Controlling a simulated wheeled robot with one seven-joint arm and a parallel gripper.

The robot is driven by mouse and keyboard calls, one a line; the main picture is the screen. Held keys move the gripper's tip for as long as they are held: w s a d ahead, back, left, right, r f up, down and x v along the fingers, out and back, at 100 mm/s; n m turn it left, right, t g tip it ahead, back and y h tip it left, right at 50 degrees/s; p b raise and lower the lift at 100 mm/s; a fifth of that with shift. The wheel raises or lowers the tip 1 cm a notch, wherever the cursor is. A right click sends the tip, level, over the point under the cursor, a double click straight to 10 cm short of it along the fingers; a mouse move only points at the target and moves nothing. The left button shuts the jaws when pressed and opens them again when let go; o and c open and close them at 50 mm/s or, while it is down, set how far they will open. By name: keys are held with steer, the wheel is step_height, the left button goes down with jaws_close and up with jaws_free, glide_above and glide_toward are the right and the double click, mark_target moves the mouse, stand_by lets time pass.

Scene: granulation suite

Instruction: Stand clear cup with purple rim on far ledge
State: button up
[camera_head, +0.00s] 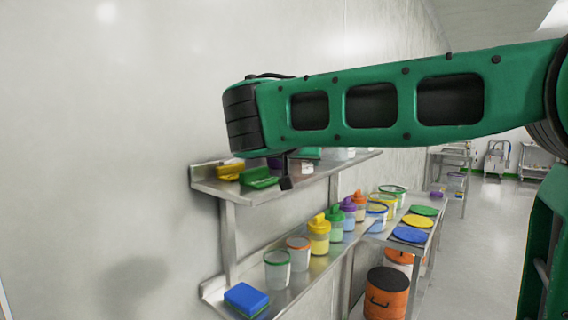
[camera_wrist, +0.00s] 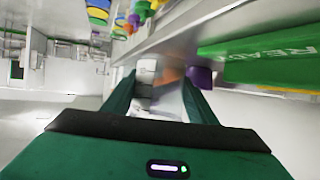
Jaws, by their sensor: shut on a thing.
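My gripper (camera_wrist: 160,95) points away from the wrist camera, its two dark green fingers apart around a pale, see-through thing (camera_wrist: 168,103), which I take to be the clear cup. It is blurred, and I cannot make out its rim. A purple patch (camera_wrist: 200,77) shows beside the right finger; I cannot tell whether it belongs to the cup. The upper steel ledge (camera_head: 205,183) and lower steel ledge (camera_head: 215,292) run along the wall; which is the far ledge is not clear.
The upper ledge carries yellow (camera_head: 230,171) and green (camera_head: 259,178) items. The lower ledge holds a blue block (camera_head: 246,300), tubs and several coloured bottles. A table with coloured lids (camera_head: 411,235) and an orange drum (camera_head: 386,293) stand beyond. A green sign (camera_wrist: 265,58) is close right of the gripper.

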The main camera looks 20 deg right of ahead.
steer(key=w+a, duration=0.2)
steer(key=shift+w, duration=0.4)
steer(key=shift+w+a+f, duration=0.2)
steer(key=shift+d+f, duration=0.1)
steer(key=shift+s, duration=0.1)
steer(key=o, duration=0.6)
steer(key=shift+f, duration=0.15)
steer(key=o, duration=0.4)
